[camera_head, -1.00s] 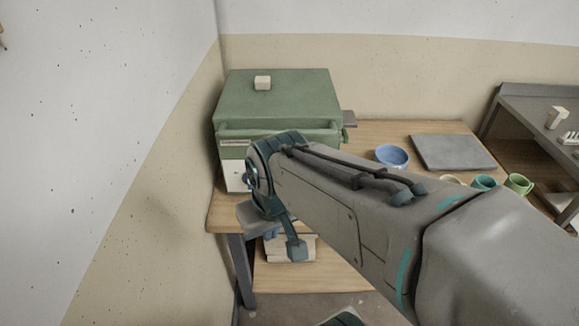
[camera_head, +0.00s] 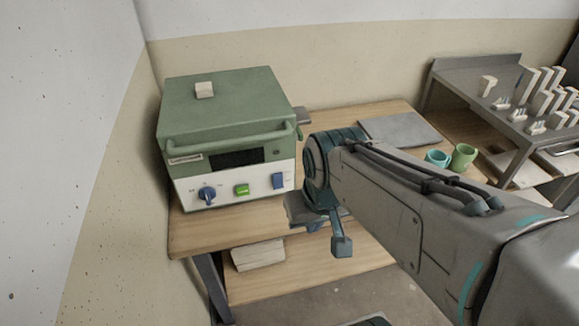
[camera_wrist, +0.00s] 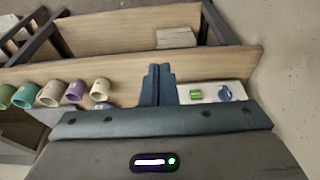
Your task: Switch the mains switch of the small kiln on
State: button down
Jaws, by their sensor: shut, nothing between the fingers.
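The small kiln (camera_head: 225,105) stands on a wooden table, with a green body and a white front panel. The panel carries a blue knob (camera_head: 207,193) at left, a green switch (camera_head: 241,189) in the middle and a blue switch (camera_head: 278,181) at right. I cannot read which is the mains switch. In the wrist view the panel looks turned over, with the green switch (camera_wrist: 196,94) and knob (camera_wrist: 224,93) right of my gripper (camera_wrist: 159,70). My gripper is shut and empty; its fingers cover where the blue switch would be. In the head view my wrist is right of the panel.
A small pale block (camera_head: 204,90) lies on the kiln's top. A grey slab (camera_head: 400,130) and cups, including a green one (camera_head: 464,156), are on the table to the right. A metal rack (camera_head: 480,82) with pale pieces stands farther right. Pale slabs (camera_head: 258,256) lie below.

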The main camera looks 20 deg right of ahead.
jog(key=shift+d, duration=0.1)
jog(key=shift+f, duration=0.1)
jog(key=w+d+f+n+g+h+b, duration=0.15)
jog(key=w+f+n+h, duration=0.35)
jog(key=n, duration=0.6)
jog(key=w+d+f+n+g+h+b, duration=0.1)
jog(key=f+n+h+b, duration=0.2)
jog(key=f+n, duration=0.55)
jog(key=w+a+f+n+t+h+b, duration=0.1)
jog(key=w+a+n+t, duration=0.4)
jog(key=n, duration=0.8)
jog(key=w+a+f+n+t+h+b, duration=0.2)
jog(key=w+a+n+t, duration=0.3)
jog(key=n, duration=0.9)
jog(key=shift+w+a+f+t+h, duration=0.35)
jog(key=shift+w+a+f, duration=0.15)
jog(key=shift+a+f, duration=0.2)
jog(key=shift+n, duration=0.25)
